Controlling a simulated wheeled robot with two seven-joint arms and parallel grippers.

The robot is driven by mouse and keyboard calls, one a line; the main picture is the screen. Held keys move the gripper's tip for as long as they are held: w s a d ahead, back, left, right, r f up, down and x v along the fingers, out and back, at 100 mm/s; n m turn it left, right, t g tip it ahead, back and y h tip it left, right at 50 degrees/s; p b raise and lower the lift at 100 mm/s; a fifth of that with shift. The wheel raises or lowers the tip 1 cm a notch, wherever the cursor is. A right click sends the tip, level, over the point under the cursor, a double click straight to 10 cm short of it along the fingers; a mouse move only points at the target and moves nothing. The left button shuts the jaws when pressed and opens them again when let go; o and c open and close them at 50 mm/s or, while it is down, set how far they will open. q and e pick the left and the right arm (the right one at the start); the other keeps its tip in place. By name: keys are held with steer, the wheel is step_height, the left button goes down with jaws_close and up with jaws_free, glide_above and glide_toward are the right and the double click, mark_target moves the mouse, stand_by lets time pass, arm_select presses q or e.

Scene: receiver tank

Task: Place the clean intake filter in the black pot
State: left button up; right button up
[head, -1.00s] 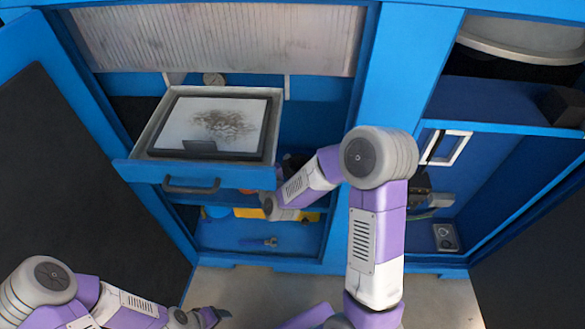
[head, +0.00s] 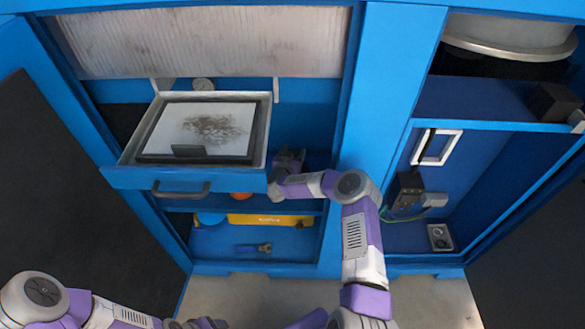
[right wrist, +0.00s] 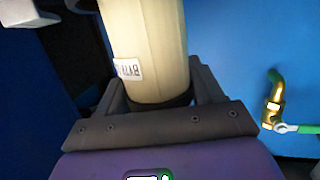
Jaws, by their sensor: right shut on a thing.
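My right gripper (head: 288,162) reaches into the left bay of the blue cabinet, just right of the open drawer. In the right wrist view its dark fingers (right wrist: 157,92) are shut on a cream cylinder (right wrist: 150,40) with a small white label. The cylinder's lower end is dark. It may be the clean intake filter, but I cannot confirm this; it cannot be made out in the head view. My left gripper (head: 205,324) is at the bottom edge, partly cut off; its jaws are unclear. I cannot pick out the black pot.
The open drawer (head: 115,178) holds a framed panel (head: 210,128) with a dark stain. Below it, a yellow tool (head: 270,220) and a blue-handled tool (head: 255,248) lie on shelves. A brass tap (right wrist: 273,92) is right of the right gripper. The cabinet doors stand open.

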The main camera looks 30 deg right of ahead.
steer(key=shift+f+b, duration=0.65)
steer(key=shift+f, duration=1.75)
steer(key=shift+f, duration=0.1)
steer(key=shift+f, duration=0.15)
steer(key=o, duration=1.1)
steer(key=shift+a, duration=0.1)
